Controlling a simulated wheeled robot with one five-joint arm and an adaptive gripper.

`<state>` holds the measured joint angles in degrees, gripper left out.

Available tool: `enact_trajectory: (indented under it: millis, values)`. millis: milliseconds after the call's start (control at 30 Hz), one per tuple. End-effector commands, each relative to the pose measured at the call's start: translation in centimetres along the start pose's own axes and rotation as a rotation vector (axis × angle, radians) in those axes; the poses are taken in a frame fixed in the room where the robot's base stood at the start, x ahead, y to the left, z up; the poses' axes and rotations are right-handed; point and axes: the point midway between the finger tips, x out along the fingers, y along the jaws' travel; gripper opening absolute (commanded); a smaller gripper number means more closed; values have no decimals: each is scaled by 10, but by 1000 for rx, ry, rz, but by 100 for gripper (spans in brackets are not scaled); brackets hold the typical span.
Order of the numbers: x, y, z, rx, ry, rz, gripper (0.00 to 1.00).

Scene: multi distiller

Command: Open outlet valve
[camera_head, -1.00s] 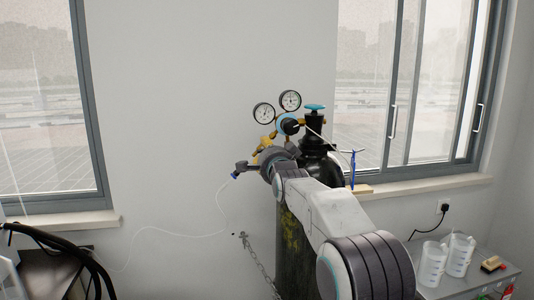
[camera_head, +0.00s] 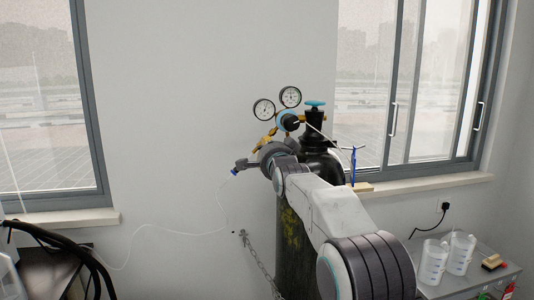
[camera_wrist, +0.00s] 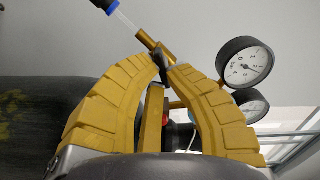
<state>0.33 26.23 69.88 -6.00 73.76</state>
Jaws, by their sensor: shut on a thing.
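A dark gas cylinder (camera_head: 297,240) with a blue top handwheel (camera_head: 315,103) stands by the wall. Its brass regulator carries two round gauges (camera_head: 290,97) and a blue-ringed knob (camera_head: 290,121). In the wrist view, the outlet is a brass fitting (camera_wrist: 147,40) with a small dark valve handle (camera_wrist: 159,66). A blue-and-black hose connector (camera_wrist: 105,5) is at its end. My gripper (camera_wrist: 163,66) has yellow fingers whose tips are shut on the dark handle. The fingertips cover part of it. In the head view, my wrist and arm hide the handle and much of the regulator's lower side.
A thin white hose (camera_head: 150,228) runs left from the connector along the wall. A chain (camera_head: 257,262) hangs beside the cylinder. Beakers (camera_head: 434,262) stand on a grey bench at the lower right. Black hoses (camera_head: 70,242) lie at the left. Windows flank the wall.

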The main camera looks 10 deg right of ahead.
Motion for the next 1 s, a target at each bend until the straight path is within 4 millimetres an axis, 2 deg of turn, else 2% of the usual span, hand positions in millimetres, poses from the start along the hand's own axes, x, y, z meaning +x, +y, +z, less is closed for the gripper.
enact_trajectory:
  millis: [600,1000]
  values:
    - [0,-4,-1,-410,3,-4,0]
    - [0,-5,-2,-515,3,-5,0]
